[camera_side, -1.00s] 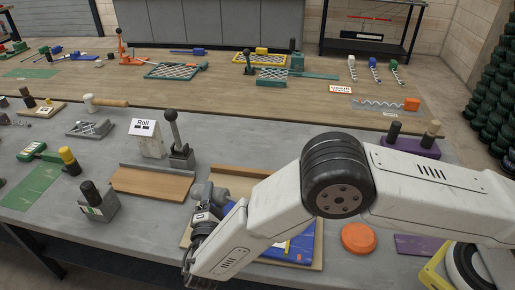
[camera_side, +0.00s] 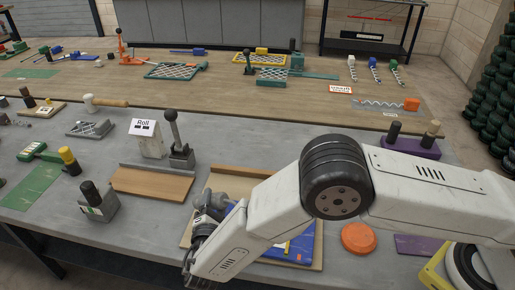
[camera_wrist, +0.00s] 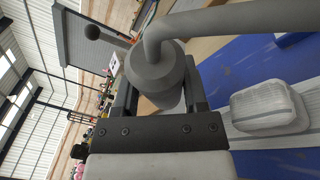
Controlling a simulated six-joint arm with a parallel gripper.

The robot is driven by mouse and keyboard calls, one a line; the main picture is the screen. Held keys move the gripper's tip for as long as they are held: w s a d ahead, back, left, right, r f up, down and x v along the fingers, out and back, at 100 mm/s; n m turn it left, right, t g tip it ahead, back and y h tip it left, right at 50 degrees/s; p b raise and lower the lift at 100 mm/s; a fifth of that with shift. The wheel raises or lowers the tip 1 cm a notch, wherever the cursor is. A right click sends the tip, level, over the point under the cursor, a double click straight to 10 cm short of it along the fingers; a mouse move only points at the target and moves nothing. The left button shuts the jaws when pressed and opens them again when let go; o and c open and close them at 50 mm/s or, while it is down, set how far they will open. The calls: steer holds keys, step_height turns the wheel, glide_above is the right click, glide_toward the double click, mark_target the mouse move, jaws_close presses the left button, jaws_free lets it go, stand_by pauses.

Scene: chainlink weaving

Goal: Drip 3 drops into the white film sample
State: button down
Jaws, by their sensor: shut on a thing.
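My gripper (camera_wrist: 160,82) is shut on a grey metal dropper can (camera_wrist: 156,66) with a conical top and a curved spout. The spout runs to the upper right of the wrist view, and its tip is out of that frame. The can also shows as a grey shape in the side view (camera_side: 211,196), partly hidden by my wrist. A pale, translucent ridged piece (camera_wrist: 268,107) sits on a whitish strip over a blue surface, right of the can. I cannot tell if it is the white film sample. No drops are visible.
The blue piece (camera_side: 305,243) lies on a wooden board, mostly behind my arm. An orange disc (camera_side: 358,238) lies to its right.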

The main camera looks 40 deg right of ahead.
steer(key=shift+f+n+g, duration=0.3)
steer(key=shift+f+n, duration=0.4)
steer(key=shift+r, duration=0.1)
steer(key=shift+r, duration=3.45)
steer(key=shift+y, duration=0.3)
steer(key=n+g, duration=0.2)
steer(key=n, duration=0.1)
steer(key=shift+n+y, duration=0.3)
steer(key=shift+n+g, duration=1.4)
steer(key=shift+n, duration=0.3)
steer(key=shift+s, duration=0.1)
steer(key=shift+s+d+r, duration=0.5)
steer(key=shift+s+d, duration=0.2)
steer(key=shift+s, duration=0.8)
steer(key=shift+s+d+r, duration=0.5)
steer(key=shift+s+d, duration=0.25)
steer(key=shift+s, duration=0.7)
steer(key=shift+s+d+r, duration=0.5)
steer(key=shift+s+d, duration=0.2)
steer(key=shift+s, duration=0.8)
